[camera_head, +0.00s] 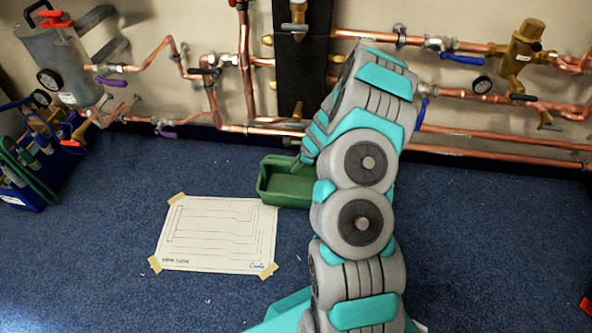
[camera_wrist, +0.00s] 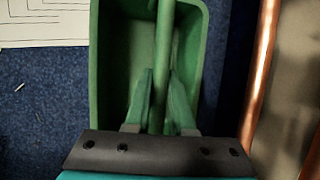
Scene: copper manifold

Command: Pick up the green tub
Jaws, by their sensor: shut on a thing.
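The green tub (camera_head: 283,190) sits on the blue carpet near the foot of the pipe wall, partly hidden by my arm. In the wrist view the tub (camera_wrist: 113,55) is open-topped, with a green bar running lengthwise across its middle. My gripper (camera_wrist: 161,78) is over the tub, its two green fingers on either side of that bar, shut on it. The head view hides most of the gripper behind my arm. I cannot tell any gap between the tub and the floor.
A white sheet with line drawings (camera_head: 218,236) is taped to the carpet left of the tub. Copper pipes (camera_head: 480,137) with valves and gauges run along the wall behind. A blue tool holder (camera_head: 52,165) stands at the far left. Carpet at the right is mostly clear.

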